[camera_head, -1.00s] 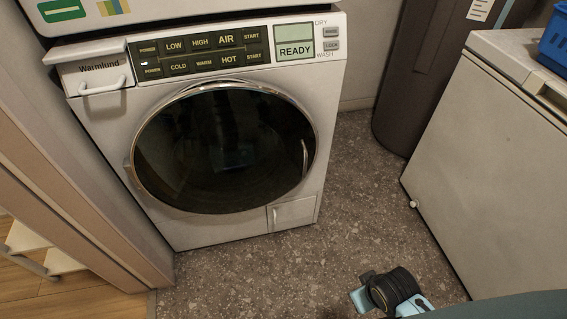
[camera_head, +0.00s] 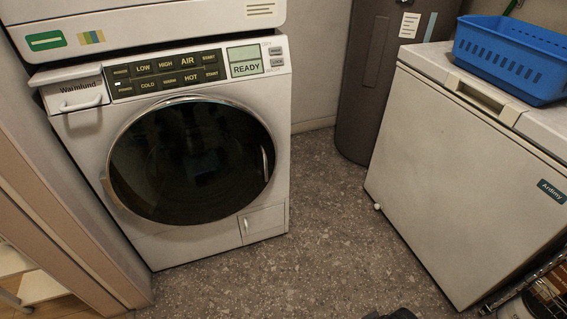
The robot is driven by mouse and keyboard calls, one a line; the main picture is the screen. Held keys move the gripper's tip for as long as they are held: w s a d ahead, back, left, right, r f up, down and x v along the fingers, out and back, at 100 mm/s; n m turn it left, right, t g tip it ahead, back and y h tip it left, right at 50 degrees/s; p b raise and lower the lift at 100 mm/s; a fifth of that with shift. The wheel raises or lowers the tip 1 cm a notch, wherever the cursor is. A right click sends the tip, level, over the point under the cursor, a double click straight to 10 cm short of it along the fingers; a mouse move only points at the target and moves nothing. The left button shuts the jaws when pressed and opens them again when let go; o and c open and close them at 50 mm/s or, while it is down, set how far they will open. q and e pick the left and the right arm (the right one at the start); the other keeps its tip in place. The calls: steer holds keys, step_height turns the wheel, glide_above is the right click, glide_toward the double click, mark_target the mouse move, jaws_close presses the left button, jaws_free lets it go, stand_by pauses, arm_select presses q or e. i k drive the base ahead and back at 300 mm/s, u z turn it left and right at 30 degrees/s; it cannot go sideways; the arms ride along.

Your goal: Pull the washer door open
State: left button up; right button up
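The washer (camera_head: 270,90) is a white front-loader at the left, with its control panel along the top and a display reading READY. Its round door (camera_head: 190,162) has dark glass in a silver ring and looks closed. The door handle (camera_head: 265,164) is a slim vertical bar at the right side of the glass. A small dark part of my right arm seems to show at the bottom edge, but no fingertips can be made out. My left gripper is out of view. Nothing touches the door or its handle.
A white chest freezer (camera_head: 450,165) stands at the right with a blue basket (camera_head: 510,58) on top. A dark cylinder (camera_head: 385,75) stands at the back. A wooden door frame (camera_head: 60,200) borders the left. Speckled floor (camera_head: 320,220) lies clear before the washer.

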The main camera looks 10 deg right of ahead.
mark_target(190, 159)
steer(key=z, duration=0.15)
steer(key=i, duration=0.95)
steer(key=u, duration=0.3)
